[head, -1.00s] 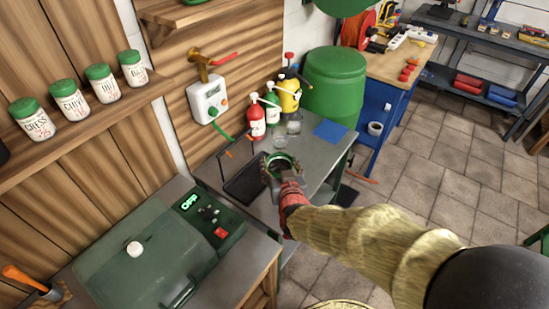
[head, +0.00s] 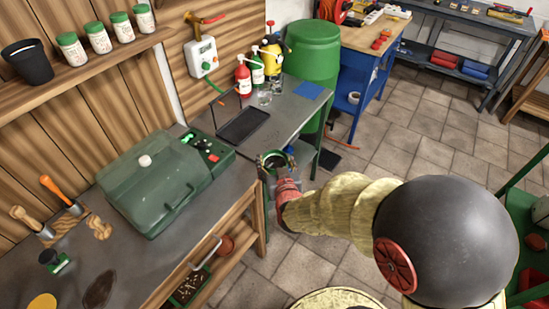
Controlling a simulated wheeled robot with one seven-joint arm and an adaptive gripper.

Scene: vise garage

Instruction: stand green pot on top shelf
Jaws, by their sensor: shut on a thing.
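The green pot (head: 274,155) shows as a green rim with a dark inside, seen from above. My gripper (head: 276,166) is shut on it, on its near side. The pot is at the front edge of the grey side table, between that table and the green-lidded machine; its lower part is hidden by the gripper. A wooden wall shelf (head: 95,72) at the upper left carries a black pot (head: 27,62) and a row of white jars with green lids (head: 98,38). There is bare board in front of them.
A green closed-lid machine (head: 150,180) stands on the workbench, with hand tools (head: 58,190) to its left. The grey table holds a black tray (head: 243,125) and several bottles (head: 257,65). A green barrel (head: 313,60) stands behind. Tiled floor (head: 400,135) is open at right.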

